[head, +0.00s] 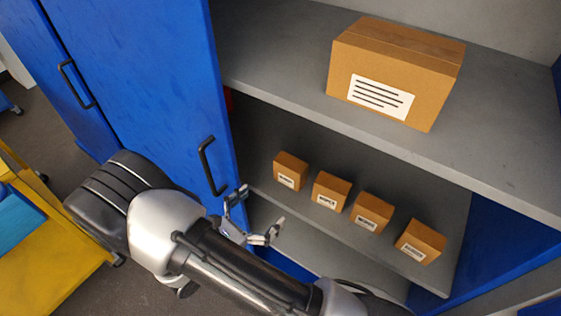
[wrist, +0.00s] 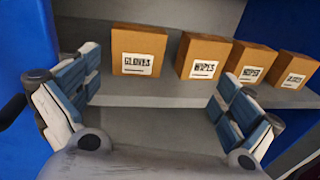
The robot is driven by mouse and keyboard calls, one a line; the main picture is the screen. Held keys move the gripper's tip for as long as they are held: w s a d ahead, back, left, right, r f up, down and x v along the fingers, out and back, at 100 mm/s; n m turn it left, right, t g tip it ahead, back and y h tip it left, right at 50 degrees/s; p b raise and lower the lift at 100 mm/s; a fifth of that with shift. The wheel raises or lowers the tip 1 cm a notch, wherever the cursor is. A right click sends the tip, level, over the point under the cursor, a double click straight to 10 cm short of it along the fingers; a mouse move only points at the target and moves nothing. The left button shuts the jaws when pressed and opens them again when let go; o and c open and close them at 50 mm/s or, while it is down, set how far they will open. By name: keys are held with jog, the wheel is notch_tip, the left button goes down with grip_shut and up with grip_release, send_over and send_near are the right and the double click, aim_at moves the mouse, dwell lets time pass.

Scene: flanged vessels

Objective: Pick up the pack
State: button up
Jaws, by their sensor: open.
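Several small brown cardboard packs stand in a row on the lower shelf. The leftmost pack (head: 291,164) has a white label reading GLOVES in the wrist view (wrist: 139,42). The second pack (head: 332,187) reads WIPES in the wrist view (wrist: 205,50). The third pack (head: 373,207) also seems to read WIPES there (wrist: 253,56). The rightmost pack (head: 421,237) has a label too small to read surely, also in the wrist view (wrist: 298,66). My gripper (head: 256,214) is open and empty in front of the shelf, nearest the GLOVES pack and apart from it. Its spread fingers show in the wrist view (wrist: 155,90).
A large labelled carton (head: 395,70) sits on the upper shelf (head: 280,75), which overhangs the packs. An open blue door (head: 150,70) with a black handle (head: 210,165) stands close left of my gripper. A yellow cart (head: 60,260) is at the lower left.

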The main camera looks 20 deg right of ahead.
aim_at(286, 175)
jog(key=w+d, duration=0.2)
jog(key=w+d+f+n+t+b, duration=0.1)
jog(key=w+d, duration=0.1)
jog(key=d, duration=0.1)
jog(key=w+d+f+n+t, duration=0.1)
jog(key=w+d, duration=0.2)
jog(key=shift+f+y, duration=0.25)
jog(key=shift+y, duration=0.05)
jog(key=shift+b+x, duration=0.85)
jog(key=shift+x, duration=2.2)
jog(key=shift+w+a+f, duration=0.1)
jog(key=shift+w+a, duration=0.05)
jog(key=shift+w, duration=0.05)
jog(key=c, duration=1.2)
jog(key=shift+o, duration=0.2)
